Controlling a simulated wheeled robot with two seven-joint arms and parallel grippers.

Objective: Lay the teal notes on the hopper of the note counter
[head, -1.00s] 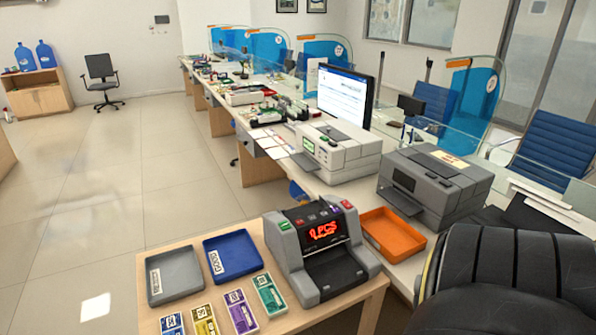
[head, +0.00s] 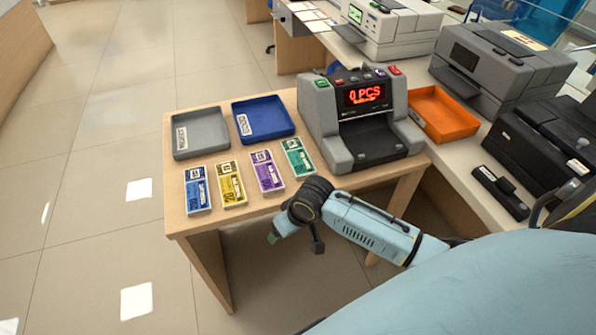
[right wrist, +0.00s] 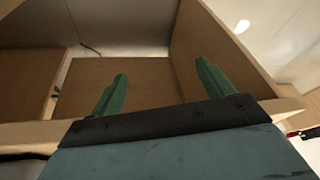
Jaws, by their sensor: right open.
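The teal notes (head: 298,157) lie flat on the wooden side table, at the right end of a row of note bundles. The grey note counter (head: 341,157) stands just to their right, its red display reading 0 PCS. Its dark front bay (head: 372,140) looks empty. My right gripper (head: 274,238) is off the table's front edge, below and in front of the notes, apart from them. In the right wrist view its two green fingers (right wrist: 162,72) are spread with nothing between them, facing wooden panels. My left gripper is not in view.
Blue (head: 197,188), yellow (head: 229,184) and purple notes (head: 266,171) lie left of the teal ones. A grey tray (head: 200,151) and a blue tray (head: 263,135) sit behind. An orange tray (head: 440,130) is right of the counter. The table's front edge (head: 240,221) is close to my gripper.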

